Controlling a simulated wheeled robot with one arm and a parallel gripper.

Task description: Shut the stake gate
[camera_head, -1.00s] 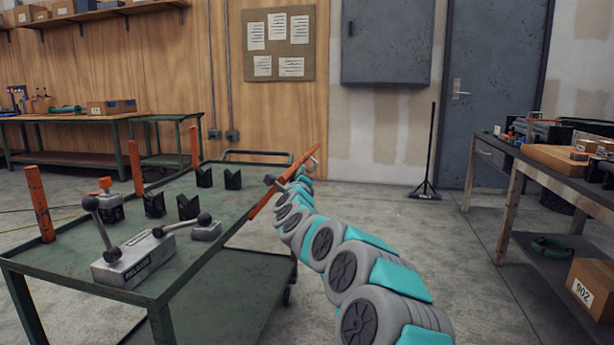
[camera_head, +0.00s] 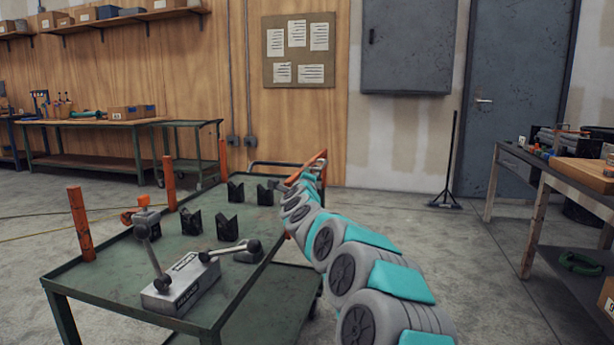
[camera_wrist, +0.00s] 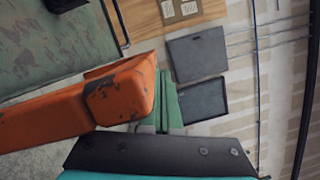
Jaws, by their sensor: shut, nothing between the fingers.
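The stake gate seems to be the orange bar (camera_head: 320,158) at the right far side of the green cart (camera_head: 100,272). In the head view only a short upper part shows beside the end of my arm, which hides the rest. In the wrist view a worn orange bar end (camera_wrist: 122,97) fills the middle, close to the camera. The dark bolted plate of my gripper (camera_wrist: 155,155) lies just below it, shut with nothing held. Whether it touches the bar I cannot tell.
Orange stakes (camera_head: 82,223) stand along the cart's left side. Black V-blocks (camera_head: 227,228) and a grey block with levers (camera_head: 180,285) sit on its top. A workbench (camera_head: 560,195) is at the right. Floor between bench and cart is clear.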

